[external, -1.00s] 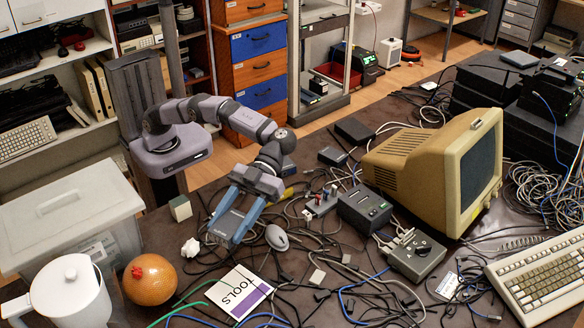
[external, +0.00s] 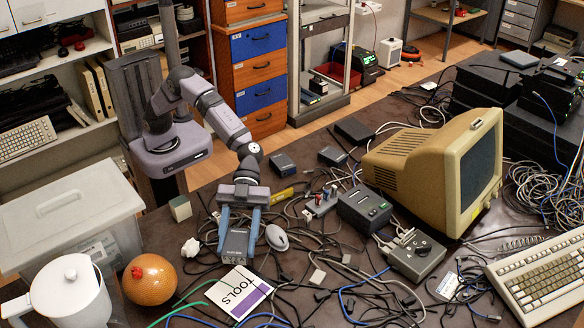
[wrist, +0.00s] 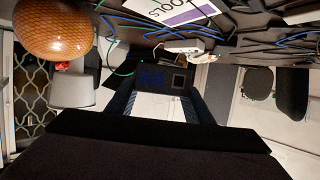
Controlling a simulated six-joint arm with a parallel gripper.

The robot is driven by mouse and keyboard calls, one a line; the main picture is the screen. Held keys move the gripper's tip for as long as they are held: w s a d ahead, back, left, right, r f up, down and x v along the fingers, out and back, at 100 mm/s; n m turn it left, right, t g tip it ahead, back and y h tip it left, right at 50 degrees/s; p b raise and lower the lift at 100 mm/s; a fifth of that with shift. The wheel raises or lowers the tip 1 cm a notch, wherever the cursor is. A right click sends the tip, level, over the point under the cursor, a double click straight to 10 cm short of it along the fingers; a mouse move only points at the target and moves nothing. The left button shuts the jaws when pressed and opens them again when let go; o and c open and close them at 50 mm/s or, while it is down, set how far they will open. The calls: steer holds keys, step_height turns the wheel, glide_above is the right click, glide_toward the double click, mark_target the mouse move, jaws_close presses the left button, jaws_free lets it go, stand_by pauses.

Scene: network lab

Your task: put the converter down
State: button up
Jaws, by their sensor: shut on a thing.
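The converter (external: 233,246) is a small dark box. My gripper (external: 238,232) is shut on it, with one blue finger on each side, pointing down at the table. In the wrist view the converter (wrist: 152,76) sits between the fingers, showing a dark face with blue lettering and a square socket. The box is low, just behind the white TOOLS card (external: 232,288) in the external view. I cannot tell whether its underside touches the table or the cables.
A grey mouse (external: 276,237) lies close right of the converter, and a white crumpled piece (external: 190,247) lies to its left. An orange ball (external: 150,279) and a white jug (external: 70,290) stand front left. Cables cover much of the dark table.

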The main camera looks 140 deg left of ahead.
mark_target(244, 277)
steer(key=shift+w+a+f, duration=0.1)
steer(key=shift+w+a, duration=0.1)
steer(key=shift+a, duration=0.05)
steer(key=shift+f+p, duration=0.5)
steer(key=shift+f, duration=4.5)
steer(key=shift+f+b, duration=0.2)
steer(key=shift+b, duration=0.25)
steer(key=o, duration=1.3)
steer(key=shift+r+p, duration=0.2)
steer(key=shift+p, duration=0.2)
steer(key=b+v, duration=0.2)
steer(key=v, duration=1)
steer(key=shift+s, duration=0.1)
